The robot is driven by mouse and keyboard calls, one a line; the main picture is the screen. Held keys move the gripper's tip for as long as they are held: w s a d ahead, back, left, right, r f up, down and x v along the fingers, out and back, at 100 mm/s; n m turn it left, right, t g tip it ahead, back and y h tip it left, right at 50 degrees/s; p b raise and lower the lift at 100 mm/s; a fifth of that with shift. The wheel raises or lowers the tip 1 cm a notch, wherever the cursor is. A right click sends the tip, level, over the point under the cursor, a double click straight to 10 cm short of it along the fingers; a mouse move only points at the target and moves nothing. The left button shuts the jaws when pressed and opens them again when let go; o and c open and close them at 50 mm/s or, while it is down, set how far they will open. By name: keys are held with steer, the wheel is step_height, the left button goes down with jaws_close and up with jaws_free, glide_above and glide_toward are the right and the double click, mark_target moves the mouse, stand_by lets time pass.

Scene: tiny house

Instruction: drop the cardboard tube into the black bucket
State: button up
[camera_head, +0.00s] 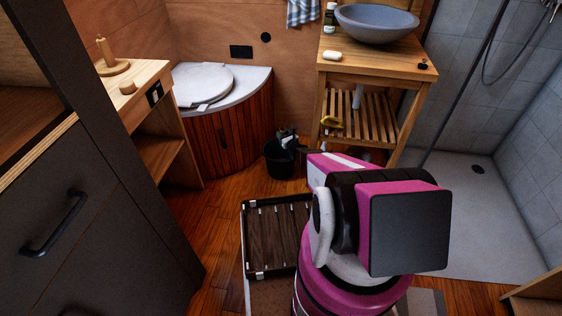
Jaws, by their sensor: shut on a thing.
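The black bucket (279,163) stands upright on the wood floor, between the round-fronted wooden cabinet and the washstand. My magenta and white arm reaches across the front towards it. My gripper (286,137) is small and dark in this view, at the bucket's rim, seen over its opening. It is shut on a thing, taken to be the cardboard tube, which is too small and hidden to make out. I cannot tell whether the held thing is inside the rim or above it.
The wooden washstand (340,92), with a grey basin (376,23), stands right of the bucket. The slatted cabinet (229,135) is on its left. A dark slatted crate (248,262) is in front. A wooden counter (150,70) at left holds a peg stand and a short tan cylinder (127,87).

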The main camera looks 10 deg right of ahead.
step_height(320, 180, down, 4)
steer(key=shift+f, duration=0.1)
stand_by(0.4)
steer(key=o, duration=1)
steer(key=shift+c, duration=0.2)
